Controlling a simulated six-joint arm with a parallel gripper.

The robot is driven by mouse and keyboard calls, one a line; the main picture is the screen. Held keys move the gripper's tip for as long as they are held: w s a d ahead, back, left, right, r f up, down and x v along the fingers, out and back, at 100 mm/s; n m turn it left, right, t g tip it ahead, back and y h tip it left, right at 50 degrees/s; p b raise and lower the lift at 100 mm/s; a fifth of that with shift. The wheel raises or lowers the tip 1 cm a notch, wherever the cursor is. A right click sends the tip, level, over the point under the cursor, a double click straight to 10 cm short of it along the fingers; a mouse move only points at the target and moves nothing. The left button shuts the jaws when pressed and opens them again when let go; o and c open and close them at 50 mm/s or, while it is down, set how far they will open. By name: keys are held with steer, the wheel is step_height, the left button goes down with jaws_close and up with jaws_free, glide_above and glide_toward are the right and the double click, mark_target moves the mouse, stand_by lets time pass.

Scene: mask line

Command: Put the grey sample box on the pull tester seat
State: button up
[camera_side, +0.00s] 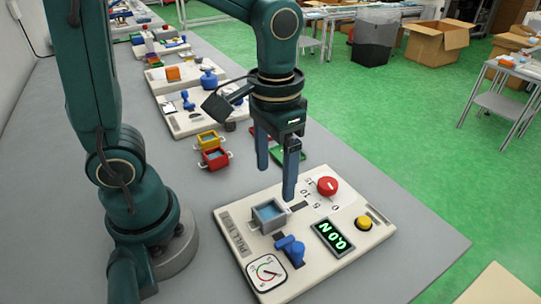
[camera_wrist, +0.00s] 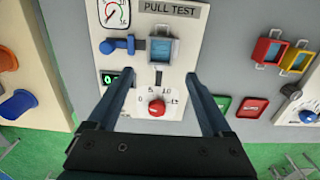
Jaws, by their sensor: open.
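The grey sample box (camera_side: 269,215), with a blue inside and small end tabs, stands upright on the cream pull tester board (camera_side: 330,263). It also shows in the wrist view (camera_wrist: 161,49), beside the blue clamp (camera_wrist: 118,46). The box sits at the tester's working spot, and any seat under it is hidden. My gripper (camera_side: 275,182) is open and empty above the board, apart from the box. In the wrist view its fingers (camera_wrist: 160,78) point toward the box, with the red dial (camera_wrist: 157,107) between them.
The board carries a gauge (camera_side: 267,272), a display reading 0.0 N (camera_side: 334,238) and a yellow button (camera_side: 363,223). Red (camera_side: 215,158) and yellow (camera_side: 208,140) boxes stand behind. Red (camera_wrist: 252,108) and green (camera_wrist: 222,103) trays lie beside the board. The bench's front right is clear.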

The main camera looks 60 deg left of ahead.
steer(key=s+a+r+t, duration=0.2)
steer(key=s+r+t, duration=0.2)
steer(key=t, duration=0.1)
steer(key=shift+s+a+r+t, duration=0.2)
steer(key=shift+a+t, duration=0.1)
steer(key=shift+a, duration=0.05)
stand_by(0.4)
